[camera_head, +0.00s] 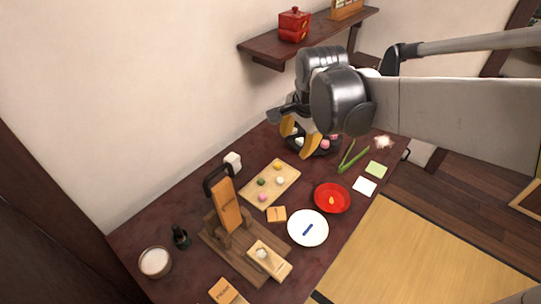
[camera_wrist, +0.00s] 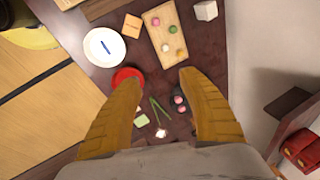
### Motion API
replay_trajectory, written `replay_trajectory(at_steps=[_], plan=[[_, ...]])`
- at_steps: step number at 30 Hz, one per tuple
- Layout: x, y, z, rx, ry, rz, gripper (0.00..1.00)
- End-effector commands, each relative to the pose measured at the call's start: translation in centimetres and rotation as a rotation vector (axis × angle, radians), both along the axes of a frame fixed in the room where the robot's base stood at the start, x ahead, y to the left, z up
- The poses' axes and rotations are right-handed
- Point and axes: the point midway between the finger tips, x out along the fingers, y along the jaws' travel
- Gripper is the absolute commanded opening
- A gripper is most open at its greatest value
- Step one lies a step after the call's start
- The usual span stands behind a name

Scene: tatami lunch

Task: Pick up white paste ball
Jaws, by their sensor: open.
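Small paste balls lie on a light wooden board (camera_head: 250,190) in the middle of the table. A pale, whitish one (camera_head: 280,180) sits there with yellow, green and pink ones; it also shows in the wrist view (camera_wrist: 181,51). Another pale ball (camera_head: 262,253) sits on a small wooden piece near the front. My gripper (camera_head: 301,137) is open and empty, with yellow-orange fingers above the dark dish area. In the wrist view its fingers (camera_wrist: 160,84) are wide apart.
A wooden stand (camera_head: 226,205) rises at the left of the board. A shelf with a red box (camera_head: 294,25) hangs on the wall.

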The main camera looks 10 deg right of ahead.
Motion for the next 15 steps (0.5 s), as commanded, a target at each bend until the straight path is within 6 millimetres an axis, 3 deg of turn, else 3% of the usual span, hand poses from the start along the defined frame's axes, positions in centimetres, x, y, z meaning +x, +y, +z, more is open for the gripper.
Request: replay_trajectory(at_steps=[3,8,15], plan=[[3.5,0.0,-2.4,0.07,0.058,-0.219,0.49],[7.5,0.0,-6.5,0.148,0.137,-0.537,0.49],[12.2,0.1,-14.5,0.216,0.234,-1.011,0.49]])
